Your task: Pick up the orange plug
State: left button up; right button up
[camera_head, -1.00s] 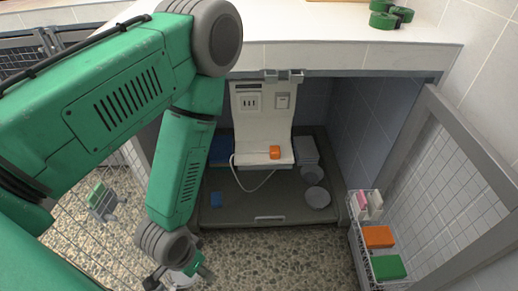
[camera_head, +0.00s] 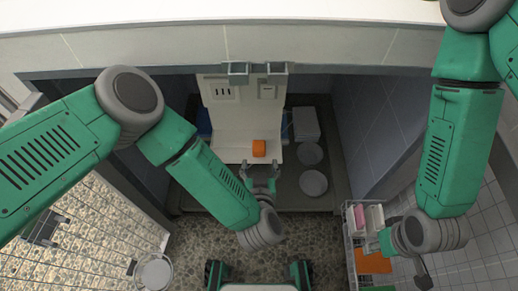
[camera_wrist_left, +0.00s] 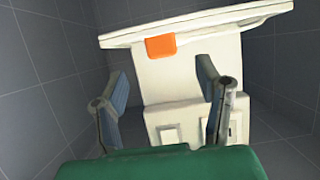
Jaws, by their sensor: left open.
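The orange plug (camera_head: 259,148) sits on the ledge of a white panel unit (camera_head: 232,152) inside the kennel. In the left wrist view the plug (camera_wrist_left: 161,46) shows on the white ledge, beyond and between my fingers. My left gripper (camera_head: 261,174) is open and empty, a little in front of and below the plug, apart from it. In the left wrist view the left gripper's fingers (camera_wrist_left: 168,88) are spread wide. My right arm comes in at the right; its gripper (camera_head: 424,278) is near the wire rack, too small and partly cut off to judge.
Grey bowls (camera_head: 313,182) and a stack of grey trays (camera_head: 306,124) stand right of the panel. A wire rack (camera_head: 350,240) holds pink and white bottles and an orange towel (camera_head: 373,261). Kennel walls close in both sides, with a counter (camera_head: 150,48) above.

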aim_at(260, 153)
pick_arm(q)
jog(key=shift+x, duration=1.05)
jog(key=b+x, duration=0.2)
jog(key=x, duration=0.2)
jog(key=shift+w+f, duration=0.1)
jog(key=shift+w, duration=0.3)
pick_arm(e)
notch_tip(260, 153, down, 2)
jog(key=shift+s+d+f, duration=0.15)
jog(key=shift+f, duration=0.05)
pick_arm(q)
jog(key=shift+w+a+f, duration=0.1)
jog(key=shift+w, duration=0.3)
jog(key=shift+a, duration=0.1)
pick_arm(e)
jog(key=shift+a, duration=0.3)
pick_arm(q)
jog(key=c, duration=1.3)
grip_shut()
pick_arm(e)
jog(key=shift+d, duration=0.15)
pick_arm(q)
jog(key=shift+d, duration=0.2)
notch_tip(260, 153, up, 10)
jog(key=p, duration=0.3)
pick_arm(e)
notch_tip(260, 153, up, 3)
jog(key=shift+r, duration=0.15)
